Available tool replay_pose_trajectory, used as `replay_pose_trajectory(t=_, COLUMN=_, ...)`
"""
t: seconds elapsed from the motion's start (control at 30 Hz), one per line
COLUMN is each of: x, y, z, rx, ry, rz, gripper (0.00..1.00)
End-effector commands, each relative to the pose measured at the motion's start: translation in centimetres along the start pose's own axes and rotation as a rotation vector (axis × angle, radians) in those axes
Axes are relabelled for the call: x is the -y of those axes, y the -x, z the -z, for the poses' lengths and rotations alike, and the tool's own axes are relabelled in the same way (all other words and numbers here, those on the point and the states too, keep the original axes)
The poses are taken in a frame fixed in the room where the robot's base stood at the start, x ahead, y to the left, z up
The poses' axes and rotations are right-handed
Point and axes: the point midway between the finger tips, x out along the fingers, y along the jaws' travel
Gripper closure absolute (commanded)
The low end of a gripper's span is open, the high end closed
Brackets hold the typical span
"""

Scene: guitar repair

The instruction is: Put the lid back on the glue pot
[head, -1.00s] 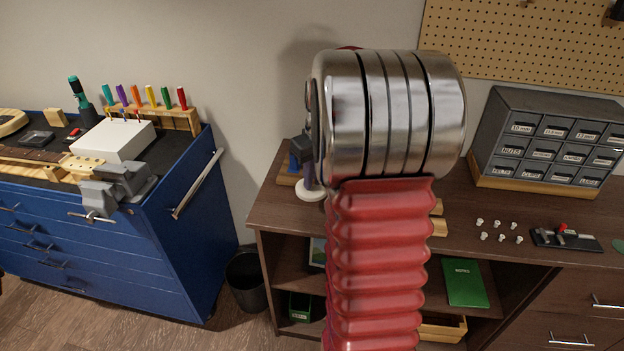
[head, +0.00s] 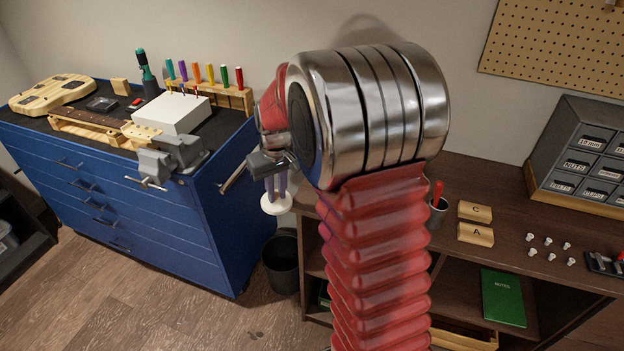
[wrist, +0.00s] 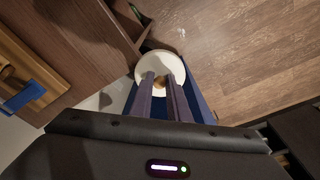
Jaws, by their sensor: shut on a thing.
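My gripper (head: 276,186) hangs to the left of my wrist in the head view, in front of the blue cabinet's right side. Its fingers point down and are shut on the white round lid (head: 276,205). In the wrist view the lid (wrist: 160,60) is seen from above, its small tan knob (wrist: 159,82) between my two fingers (wrist: 161,87). The lid is in the air near the gap between the cabinet and the brown bench. I cannot make out the glue pot in either view; my arm hides part of the bench.
The blue tool cabinet (head: 215,215) has a grey vise (head: 172,157), a white box (head: 172,113) and a screwdriver rack (head: 232,97) on top. A black bin (head: 283,265) stands on the floor. The brown bench (head: 480,195) carries wooden blocks (head: 475,235) and small white knobs (head: 548,248).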

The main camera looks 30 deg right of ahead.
Motion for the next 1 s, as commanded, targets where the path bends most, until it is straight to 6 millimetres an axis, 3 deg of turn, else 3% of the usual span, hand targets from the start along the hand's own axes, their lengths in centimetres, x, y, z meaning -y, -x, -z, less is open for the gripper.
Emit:
replay_pose_trajectory(t=0.03, x=2.0, y=-0.5, z=0.2, rx=0.002, ry=0.014, rz=0.002, gripper=1.0)
replay_pose_trajectory(t=0.2, x=7.6, y=-1.8, z=0.6, rx=-0.003, ry=0.029, rz=0.006, gripper=1.0)
replay_pose_trajectory(t=0.4, x=11.4, y=-2.7, z=0.5, rx=-0.005, ry=0.039, rz=0.008, gripper=1.0)
replay_pose_trajectory(t=1.0, x=12.1, y=-2.8, z=0.4, rx=-0.007, ry=0.04, rz=0.009, gripper=1.0)
